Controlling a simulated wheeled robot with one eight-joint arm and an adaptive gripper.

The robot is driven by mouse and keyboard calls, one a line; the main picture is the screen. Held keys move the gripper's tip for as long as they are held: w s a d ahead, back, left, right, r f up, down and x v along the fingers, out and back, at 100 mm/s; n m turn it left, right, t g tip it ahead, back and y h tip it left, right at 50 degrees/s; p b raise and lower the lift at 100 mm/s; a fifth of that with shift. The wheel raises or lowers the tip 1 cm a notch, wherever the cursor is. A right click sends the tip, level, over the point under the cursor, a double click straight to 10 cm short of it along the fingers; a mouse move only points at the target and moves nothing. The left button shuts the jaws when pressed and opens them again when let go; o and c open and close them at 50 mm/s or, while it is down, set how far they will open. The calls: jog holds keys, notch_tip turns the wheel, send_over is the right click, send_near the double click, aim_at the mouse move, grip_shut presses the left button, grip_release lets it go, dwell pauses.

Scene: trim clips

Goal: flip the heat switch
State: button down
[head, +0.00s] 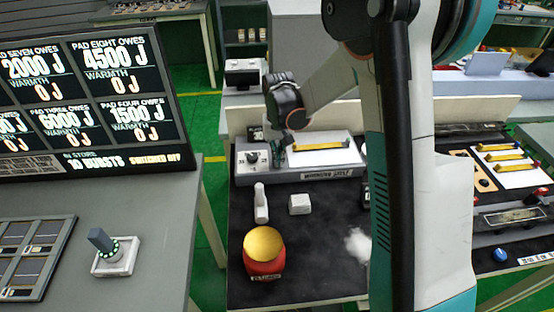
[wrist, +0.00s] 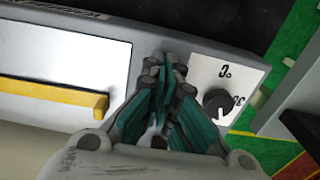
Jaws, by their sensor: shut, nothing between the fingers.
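My gripper (head: 280,152) is shut and empty. In the head view it points down at a long grey unit (head: 310,174). In the wrist view its closed fingertips (wrist: 162,66) are over that unit, between a white plate with a yellow bar (wrist: 60,99) and a white dial plate with a black knob (wrist: 217,101). The knob also shows in the head view (head: 252,157), left of the gripper. Whether the fingertips touch the unit I cannot tell. No part is clearly labelled as the heat switch.
A screen (head: 92,95) at left lists pads, with "switched off" in orange. A dark lever on a white base (head: 113,262) stands on the grey bench. A red pot with a yellow top (head: 264,268), a white bottle (head: 261,205) and a white block (head: 299,204) stand on the dark table.

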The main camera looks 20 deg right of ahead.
jog(key=shift+r+p, duration=2.05)
jog(key=shift+r, duration=1.4)
jog(key=s+r+n+t+b, duration=0.1)
jog(key=s+r+t+b, duration=0.2)
jog(key=s+r, duration=0.85)
jog(key=s+f+n+t+b, duration=0.1)
jog(key=s+t, duration=0.3)
jog(key=s, duration=1)
jog(key=shift+f+b, duration=0.45)
jog(key=shift+b, duration=0.35)
jog(key=shift+w, duration=0.1)
